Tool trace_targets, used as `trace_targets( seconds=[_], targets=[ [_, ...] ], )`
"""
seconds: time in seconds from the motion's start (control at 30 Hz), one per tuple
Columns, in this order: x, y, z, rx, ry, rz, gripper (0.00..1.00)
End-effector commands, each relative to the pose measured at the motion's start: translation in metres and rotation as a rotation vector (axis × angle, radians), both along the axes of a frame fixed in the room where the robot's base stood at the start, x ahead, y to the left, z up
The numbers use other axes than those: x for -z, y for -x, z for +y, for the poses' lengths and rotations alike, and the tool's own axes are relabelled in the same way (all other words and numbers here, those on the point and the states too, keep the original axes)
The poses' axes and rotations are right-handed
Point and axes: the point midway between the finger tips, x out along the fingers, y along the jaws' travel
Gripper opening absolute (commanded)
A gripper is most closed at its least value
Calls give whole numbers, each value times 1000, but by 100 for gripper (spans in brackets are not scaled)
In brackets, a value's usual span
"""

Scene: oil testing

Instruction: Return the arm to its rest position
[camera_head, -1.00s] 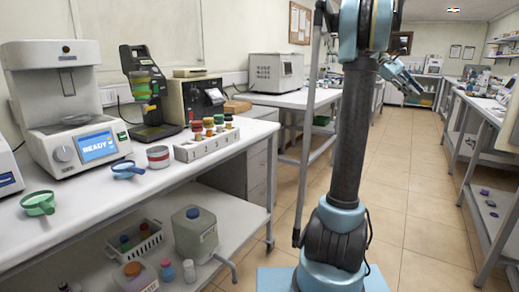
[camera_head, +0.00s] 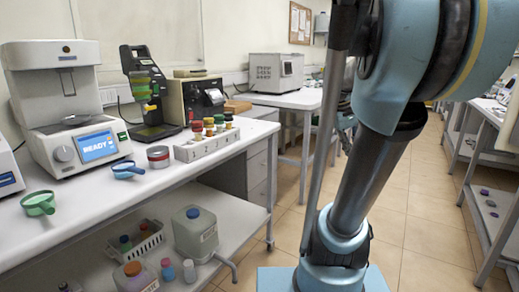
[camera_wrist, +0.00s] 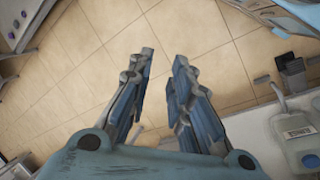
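My gripper (camera_wrist: 163,58) shows in the wrist view with its two blue-grey fingers apart. Nothing is between them, only tan floor tiles beyond. In the head view my gripper is mostly hidden behind my arm, with a small part near the column. My arm (camera_head: 365,180) leans up and to the right over the floor, its large upper joint close to the camera. It is clear of the bench in this view.
A white bench (camera_head: 85,222) on the left carries a tester with a "READY" screen (camera_head: 98,146), a rack of capped samples (camera_head: 206,146) and two scoops. A lower shelf holds bottles and a grey-green canister (camera_head: 195,233). Tiled floor (camera_head: 420,200) lies open to the right.

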Motion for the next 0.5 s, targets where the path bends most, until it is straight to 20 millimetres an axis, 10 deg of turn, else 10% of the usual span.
trace_targets(
  seconds=[0.5],
  targets=[
    [139, 97, 109, 102, -279, -186, 19]
  ],
)
